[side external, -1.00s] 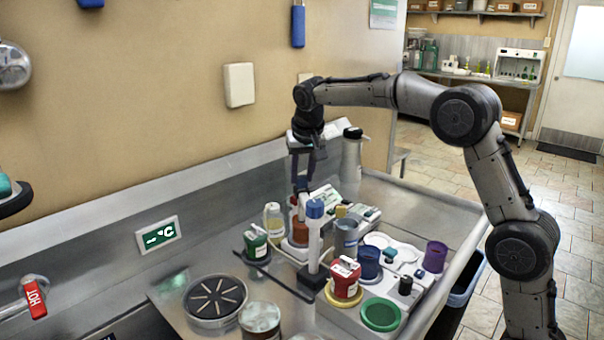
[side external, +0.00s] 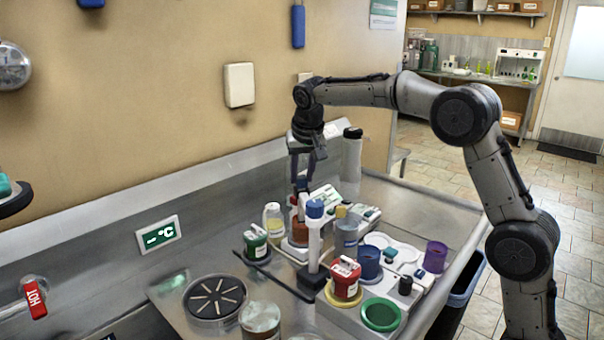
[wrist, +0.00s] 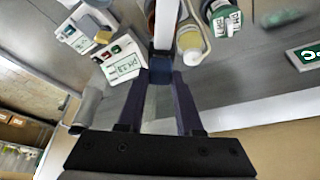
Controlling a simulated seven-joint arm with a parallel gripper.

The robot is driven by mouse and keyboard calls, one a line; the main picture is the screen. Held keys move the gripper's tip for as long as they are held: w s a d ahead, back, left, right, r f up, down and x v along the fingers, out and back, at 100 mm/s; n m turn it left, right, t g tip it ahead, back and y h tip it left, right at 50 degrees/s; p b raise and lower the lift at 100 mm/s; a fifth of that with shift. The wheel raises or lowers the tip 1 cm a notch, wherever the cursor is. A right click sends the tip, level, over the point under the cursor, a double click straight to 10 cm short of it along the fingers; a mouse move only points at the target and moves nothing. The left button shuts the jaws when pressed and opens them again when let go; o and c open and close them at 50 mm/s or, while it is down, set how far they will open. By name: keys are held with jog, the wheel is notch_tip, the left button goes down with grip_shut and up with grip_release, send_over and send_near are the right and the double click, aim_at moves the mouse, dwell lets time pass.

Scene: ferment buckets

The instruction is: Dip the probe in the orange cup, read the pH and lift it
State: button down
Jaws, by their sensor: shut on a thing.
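The orange cup (side external: 299,235) stands on a white base behind the blue-topped white post. My gripper (side external: 302,188) is pointing down directly above the cup, its fingers close together. In the wrist view my gripper (wrist: 160,68) is shut on a dark blue piece, which I take to be the top of the probe. The probe's lower part is hidden by the fingers and the post, so I cannot tell how deep its tip is. A meter display (wrist: 125,66) in the wrist view shows green pH characters, too small to read surely.
The white post (side external: 314,238) stands close in front of the cup. A green container (side external: 255,243), a red container (side external: 345,277), a blue cup (side external: 369,263) and a grey cup (side external: 346,236) crowd around.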

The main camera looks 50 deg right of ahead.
dwell(0.4)
jog(key=shift+r, duration=3.15)
jog(key=c, duration=0.8)
grip_release()
jog(key=shift+c, duration=0.2)
jog(key=shift+o, duration=1.4)
jog(key=shift+f, duration=0.1)
jog(key=v, duration=1.4)
jog(key=shift+f, duration=0.1)
